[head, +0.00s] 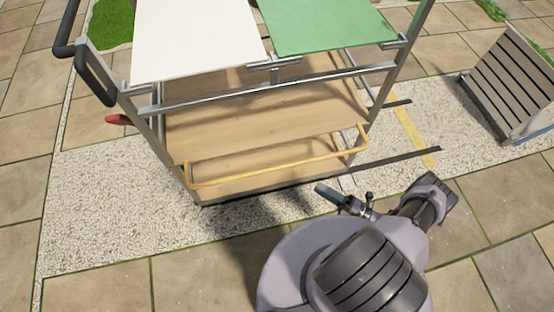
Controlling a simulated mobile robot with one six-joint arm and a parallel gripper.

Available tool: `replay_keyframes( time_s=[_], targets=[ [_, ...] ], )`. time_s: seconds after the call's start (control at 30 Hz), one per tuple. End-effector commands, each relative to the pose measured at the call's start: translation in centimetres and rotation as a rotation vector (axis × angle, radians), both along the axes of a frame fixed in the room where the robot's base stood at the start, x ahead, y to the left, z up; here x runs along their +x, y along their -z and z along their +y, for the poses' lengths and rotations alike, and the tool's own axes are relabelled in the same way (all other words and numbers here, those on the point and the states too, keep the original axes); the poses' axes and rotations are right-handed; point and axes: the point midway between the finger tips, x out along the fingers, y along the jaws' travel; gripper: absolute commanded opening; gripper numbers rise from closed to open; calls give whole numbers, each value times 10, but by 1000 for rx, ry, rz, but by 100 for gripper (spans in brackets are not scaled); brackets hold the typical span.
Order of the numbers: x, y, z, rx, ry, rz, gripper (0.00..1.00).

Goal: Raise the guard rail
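The guard rail is a thin yellow U-shaped bar (280,168) along the near side of the cart's wooden shelf (265,112). It sits low, and its long bar runs across the front at about the level of the shelf edge. My gripper (326,190) is at the near right of the cart, below the right part of the rail in the picture. It appears apart from the rail. Its fingers are dark and small, so I cannot tell whether they are open or shut.
The cart has a white top panel (195,38), a green one (325,24), a dark handle (95,75) and a red lever (118,119). A slatted grey bench-like object (508,80) stands at the right. Gravel (110,195) and paving lie clear at the left.

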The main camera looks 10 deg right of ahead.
Motion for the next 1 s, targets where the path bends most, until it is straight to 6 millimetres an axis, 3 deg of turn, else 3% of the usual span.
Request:
replay_keyframes(
  time_s=[0.3, 0.5, 0.7, 1.0],
  targets=[
    [62, -12, 66, -4, -12, 0, 40],
    [94, -18, 100, -5, -12, 0, 40],
    [110, -22, 114, -6, -9, -1, 40],
    [113, -23, 116, -6, -7, -1, 40]
  ],
)
